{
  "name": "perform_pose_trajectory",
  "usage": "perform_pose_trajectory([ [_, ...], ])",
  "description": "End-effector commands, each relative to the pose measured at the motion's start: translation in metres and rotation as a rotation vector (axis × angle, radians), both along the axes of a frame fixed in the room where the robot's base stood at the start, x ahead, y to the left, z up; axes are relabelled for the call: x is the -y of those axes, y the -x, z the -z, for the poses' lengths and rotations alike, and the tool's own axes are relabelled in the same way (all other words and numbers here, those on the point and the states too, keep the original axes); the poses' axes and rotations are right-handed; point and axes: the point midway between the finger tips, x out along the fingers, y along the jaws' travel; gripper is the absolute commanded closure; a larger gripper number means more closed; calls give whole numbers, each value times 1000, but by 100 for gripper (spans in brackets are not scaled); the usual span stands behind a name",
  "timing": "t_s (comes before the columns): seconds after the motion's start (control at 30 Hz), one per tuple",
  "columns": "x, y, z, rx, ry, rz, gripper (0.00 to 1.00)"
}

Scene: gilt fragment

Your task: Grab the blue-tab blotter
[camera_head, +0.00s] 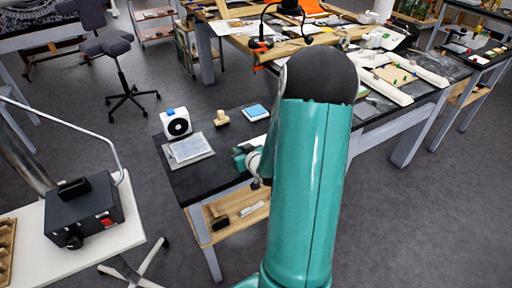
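A small flat pad with a blue top and pale edge (256,112) lies on the black-topped table (222,141). My gripper (243,157) shows only in part at the table's front right, left of my thick teal arm. It is nearer to me than the blue pad and apart from it in the picture. The fingers are too small and too covered to tell whether they are open or shut, or whether anything is between them.
Left of the blue pad are a small wooden knobbed block (222,118), a white box with a black disc (175,122) and a grey framed sheet (189,149). A cluttered long workbench (432,92) stands behind right. My arm hides the table's right part.

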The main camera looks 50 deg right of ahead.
Motion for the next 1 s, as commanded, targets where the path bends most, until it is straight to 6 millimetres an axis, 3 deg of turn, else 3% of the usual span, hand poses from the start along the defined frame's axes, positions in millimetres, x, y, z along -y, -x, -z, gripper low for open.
perform_pose_trajectory([
  [0.17,0,2,0,0,0,0,87],
  [0.23,0,2,0,0,0,1,100],
  [0.67,-1,0,0,-3,-2,-1,100],
  [1.0,-3,-11,-15,0,1,-3,100],
])
